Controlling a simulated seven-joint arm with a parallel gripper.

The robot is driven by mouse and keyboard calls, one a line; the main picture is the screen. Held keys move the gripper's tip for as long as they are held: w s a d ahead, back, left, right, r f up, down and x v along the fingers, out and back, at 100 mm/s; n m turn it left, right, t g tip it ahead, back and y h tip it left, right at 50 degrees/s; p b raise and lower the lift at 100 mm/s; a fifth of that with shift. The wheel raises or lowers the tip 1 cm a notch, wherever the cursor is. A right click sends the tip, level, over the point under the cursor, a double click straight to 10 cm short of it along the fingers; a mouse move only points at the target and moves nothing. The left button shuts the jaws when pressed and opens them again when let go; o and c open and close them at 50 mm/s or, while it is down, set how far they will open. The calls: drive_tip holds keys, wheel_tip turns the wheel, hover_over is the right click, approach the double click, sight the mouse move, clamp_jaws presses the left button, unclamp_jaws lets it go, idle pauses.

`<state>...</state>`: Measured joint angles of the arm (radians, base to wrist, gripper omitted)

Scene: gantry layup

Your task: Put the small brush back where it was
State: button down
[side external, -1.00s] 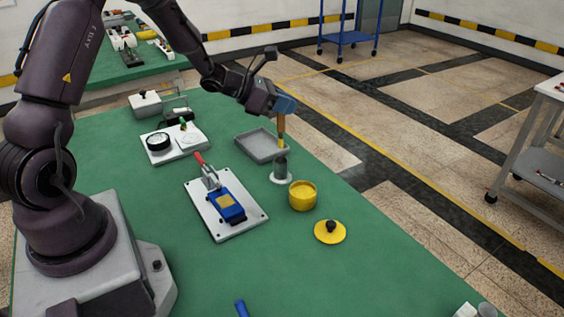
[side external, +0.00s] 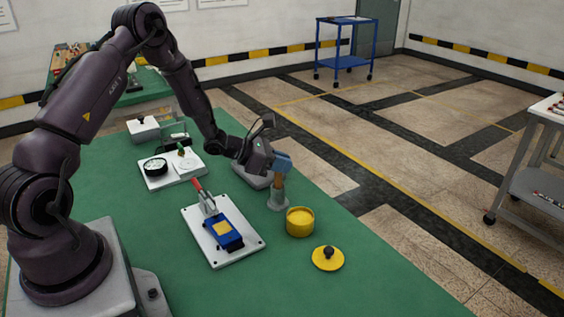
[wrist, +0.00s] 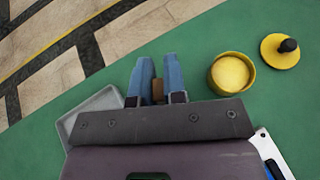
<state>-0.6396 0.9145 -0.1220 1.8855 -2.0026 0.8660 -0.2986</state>
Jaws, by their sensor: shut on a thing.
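The small brush (side external: 277,182) has a tan handle and is held upright. Its lower end meets the top of a grey, round-based holder (side external: 278,201). The bristles are hidden, and I cannot tell how deep the brush sits in it. My gripper (side external: 281,164), with blue fingers, is shut on the upper handle just above the holder. In the wrist view the brown handle (wrist: 158,91) shows between the two blue fingers (wrist: 157,82); the holder is hidden there.
A yellow pot (side external: 300,222) stands close to the holder, with its yellow lid (side external: 328,258) beyond. A grey tray (wrist: 91,112) lies behind my gripper. A white plate with a blue block and red-handled clamp (side external: 222,230) is to the left.

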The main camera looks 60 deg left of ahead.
drive_tip(key=c, duration=1.2)
unclamp_jaws()
